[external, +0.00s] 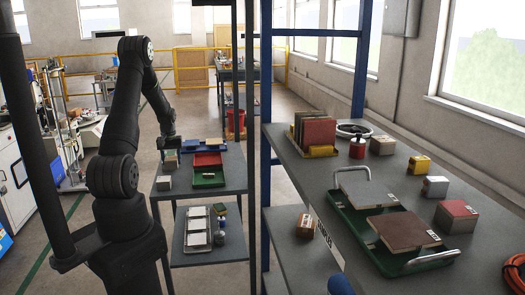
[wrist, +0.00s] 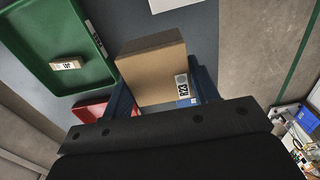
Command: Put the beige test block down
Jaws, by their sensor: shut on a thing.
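The beige test block (wrist: 152,70) is between the two blue fingers of my gripper (wrist: 163,92) in the wrist view, with a white label reading R23 near one corner. My gripper is shut on it. In the external view my gripper (external: 171,143) points down over the left side of the small grey table (external: 222,182), and the block (external: 171,162) shows just below it. I cannot tell whether the block touches the tabletop.
A green tray (external: 208,180) holds a small labelled block (wrist: 67,64). A red tray (external: 207,159) and a blue tray (external: 190,146) lie behind it. A pale block (external: 164,183) stands at the table's front left. A larger bench (external: 300,168) with tiles and blocks is at right.

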